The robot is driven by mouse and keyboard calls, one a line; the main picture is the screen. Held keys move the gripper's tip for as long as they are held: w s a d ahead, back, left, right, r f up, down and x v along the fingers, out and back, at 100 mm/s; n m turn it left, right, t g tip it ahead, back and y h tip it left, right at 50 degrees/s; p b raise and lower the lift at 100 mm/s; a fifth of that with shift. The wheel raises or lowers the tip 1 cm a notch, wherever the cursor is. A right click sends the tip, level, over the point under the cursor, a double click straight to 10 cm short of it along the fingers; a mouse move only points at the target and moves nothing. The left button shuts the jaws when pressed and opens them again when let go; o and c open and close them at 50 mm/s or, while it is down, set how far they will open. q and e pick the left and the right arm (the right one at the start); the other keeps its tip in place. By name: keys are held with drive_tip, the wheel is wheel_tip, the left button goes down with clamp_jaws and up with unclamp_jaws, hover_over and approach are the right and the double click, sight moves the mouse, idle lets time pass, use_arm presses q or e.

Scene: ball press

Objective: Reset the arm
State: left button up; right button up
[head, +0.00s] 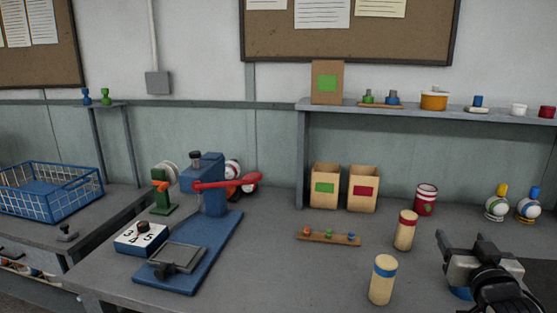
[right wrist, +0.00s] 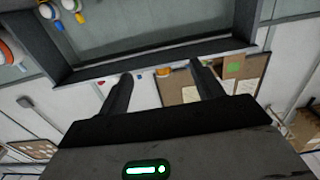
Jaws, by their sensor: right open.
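My right gripper (head: 472,246) is at the lower right of the head view, over the right part of the workbench. In the right wrist view its two dark fingers (right wrist: 162,82) stand apart with nothing between them. The blue press (head: 208,200) with its red lever (head: 225,183) stands left of centre, well away from the gripper. The lever sticks out to the right, about level. My left gripper is in neither view. A blue round thing is partly hidden below my right gripper.
A wooden strip with coloured pegs (head: 330,237), two cardboard boxes (head: 325,187) and a red can (head: 425,199) are behind. A shelf (head: 430,109) runs above the bench.

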drive_tip(key=s+a+f+n+g+y, duration=0.1)
drive_tip(key=s+a+f+g, duration=0.3)
drive_tip(key=f, duration=0.3)
drive_tip(key=s+a+f+n+g+y, duration=0.1)
drive_tip(key=s+a+f+g+y, duration=0.1)
drive_tip(key=s+a+f, duration=0.4)
drive_tip(key=s+a+f+n+g+y, duration=0.1)
drive_tip(key=s+a+f+g, duration=0.15)
drive_tip(key=s, duration=0.45)
drive_tip(key=s+a+f+n+g, duration=0.1)
drive_tip(key=s+a+f+g, duration=0.15)
drive_tip(key=s, duration=0.35)
drive_tip(key=s+a+f+n+g+y, duration=0.1)
drive_tip(key=s+a+f+g, duration=0.15)
drive_tip(key=s, duration=0.45)
use_arm(q)
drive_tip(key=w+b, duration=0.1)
drive_tip(key=b, duration=0.1)
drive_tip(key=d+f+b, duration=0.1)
drive_tip(key=b, duration=0.2)
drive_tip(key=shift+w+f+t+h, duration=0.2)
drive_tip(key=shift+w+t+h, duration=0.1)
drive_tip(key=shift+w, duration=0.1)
use_arm(e)
drive_tip(key=w+a+f+t+y, duration=0.3)
drive_tip(key=w+a+f+t, duration=0.3)
drive_tip(key=w+f+t, duration=0.1)
drive_tip(key=shift+w+f, duration=0.2)
drive_tip(key=shift+f, duration=0.35)
